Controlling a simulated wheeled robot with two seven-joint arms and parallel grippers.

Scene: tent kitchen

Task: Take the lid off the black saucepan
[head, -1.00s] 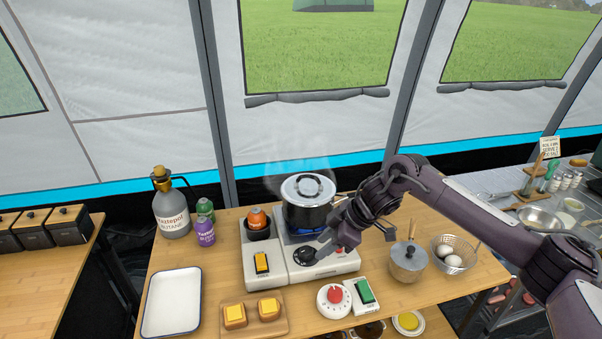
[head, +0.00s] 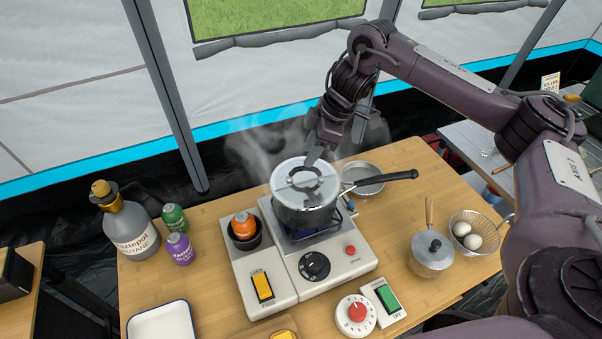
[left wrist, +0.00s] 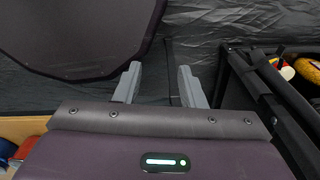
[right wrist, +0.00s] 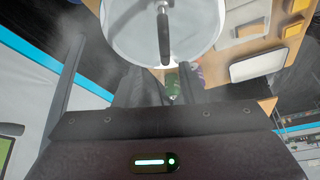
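The black saucepan (head: 305,218) stands on the burner of the white stove, its long black handle pointing right. Its round pale lid (head: 287,172) sits on top, with a dark arched handle (head: 304,180); steam drifts around it. My right gripper (head: 317,154) points down at the far side of the lid, just behind the lid handle. In the right wrist view, the lid (right wrist: 190,42) and its handle (right wrist: 164,36) show beyond the open, empty fingers (right wrist: 163,82). Whether they touch the lid is unclear. My left gripper (left wrist: 160,84) is open and empty, away from the stove.
A grey pan (head: 363,171) lies behind the saucepan's handle. A small lidded pot (head: 431,262) and a wire basket with eggs (head: 475,222) stand right.

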